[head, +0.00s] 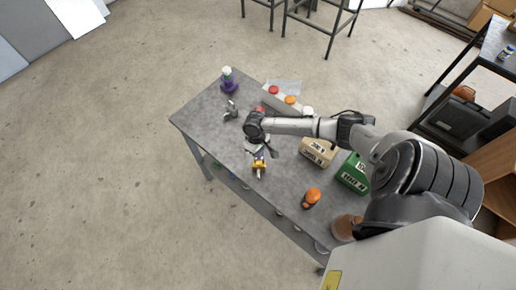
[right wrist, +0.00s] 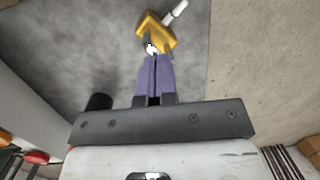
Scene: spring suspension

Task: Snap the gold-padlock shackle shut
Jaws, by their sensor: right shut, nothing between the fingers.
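The gold padlock (head: 259,167) lies on the grey table near its front edge in the head view. It also shows at the top of the right wrist view (right wrist: 157,32), with a pale rod-like part, likely the shackle (right wrist: 176,11), sticking out at its upper right. The inner end of the shackle is hard to make out. My right gripper (head: 262,153) is shut and empty. Its purple fingers (right wrist: 152,54) end at the padlock's near side and overlap it in the right wrist view; I cannot tell whether they touch. My left gripper is not in view.
On the table (head: 205,120) stand a purple item (head: 228,82), a grey metal piece (head: 231,110), a strip with coloured buttons (head: 290,100), a tan box (head: 318,152), a green box (head: 354,173) and an orange-topped item (head: 311,198). The table's left end is fairly clear.

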